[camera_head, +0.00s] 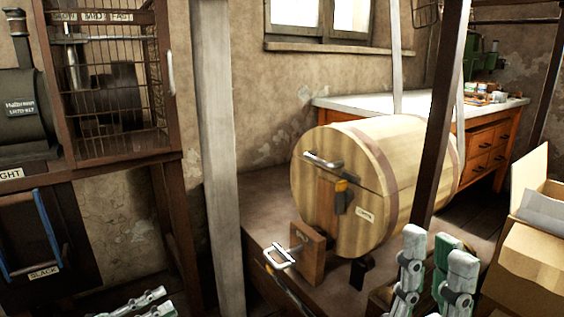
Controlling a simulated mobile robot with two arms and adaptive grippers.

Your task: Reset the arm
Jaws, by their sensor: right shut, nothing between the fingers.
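My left gripper (146,304) shows only in part at the bottom edge, left of the pale post. Its grey and green finger parts are cut off by the frame, so its opening cannot be told. My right gripper (432,268) stands upright at the lower right, fingers pointing up, with nothing between them. Neither gripper is seen holding anything.
A pale post (212,150) stands between the left cage (118,90) and the drum. A dark post (440,120) rises behind my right gripper. A wooden block with a metal crank (281,256) sits before the drum. An open cardboard box (535,262) is at the right.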

